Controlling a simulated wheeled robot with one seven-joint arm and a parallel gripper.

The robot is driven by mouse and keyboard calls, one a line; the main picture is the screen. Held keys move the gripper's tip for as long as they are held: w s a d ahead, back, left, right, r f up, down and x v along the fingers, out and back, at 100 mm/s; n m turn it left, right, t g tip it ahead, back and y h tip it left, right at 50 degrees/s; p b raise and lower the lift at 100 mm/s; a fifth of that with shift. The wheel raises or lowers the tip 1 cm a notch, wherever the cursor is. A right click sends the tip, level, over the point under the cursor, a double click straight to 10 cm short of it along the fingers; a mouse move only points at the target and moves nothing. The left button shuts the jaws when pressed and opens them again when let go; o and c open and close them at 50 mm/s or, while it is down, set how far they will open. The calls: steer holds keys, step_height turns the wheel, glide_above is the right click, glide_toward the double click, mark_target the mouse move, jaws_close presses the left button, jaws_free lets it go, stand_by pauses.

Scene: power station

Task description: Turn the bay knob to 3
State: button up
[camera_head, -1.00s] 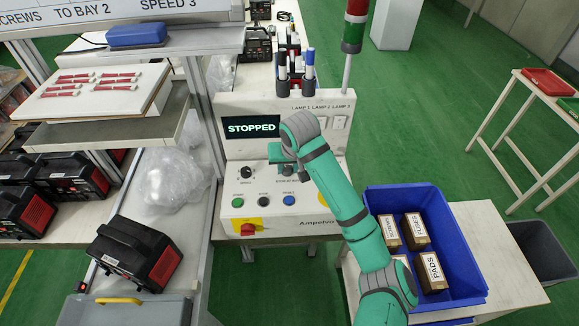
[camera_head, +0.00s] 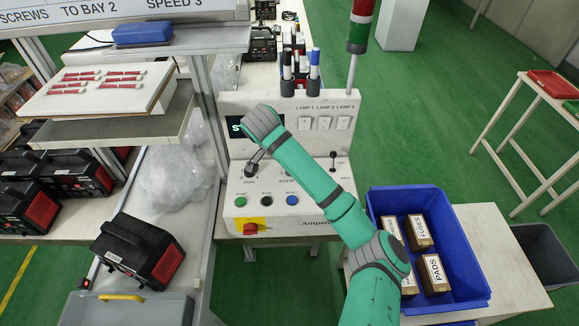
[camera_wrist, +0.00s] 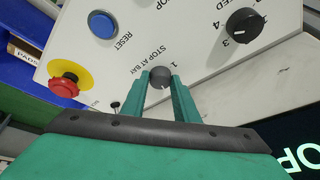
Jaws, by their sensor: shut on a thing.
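The bay knob (camera_wrist: 160,77) is a small dark grey dial on the sloped white control panel, by the words STOP AT BAY, with a 1 beside it. In the wrist view the green fingers of my gripper (camera_wrist: 160,84) stand on both sides of it, shut on it. Its pointer and the other bay numbers are too small or hidden to read. In the head view my arm covers the knob and the fingertips. The control panel (camera_head: 238,190) stands in the middle there.
A black speed knob (camera_wrist: 242,22), blue RESET button (camera_wrist: 102,23) and red emergency stop (camera_wrist: 65,86) are close by. A small black-tipped lever (camera_head: 333,156) stands to the right. The dark display (camera_head: 236,127) is mostly covered by my arm. A blue bin (camera_head: 460,285) holds labelled boxes.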

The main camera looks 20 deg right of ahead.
steer(key=shift+w+d+m+g+h, duration=0.15)
steer(key=shift+m+g+h, duration=0.25)
steer(key=shift+m, duration=0.9)
steer(key=shift+r, duration=0.1)
steer(key=o, duration=0.8)
steer(key=v, duration=1)
steer(key=shift+w+r, duration=0.1)
steer(key=shift+r, duration=0.25)
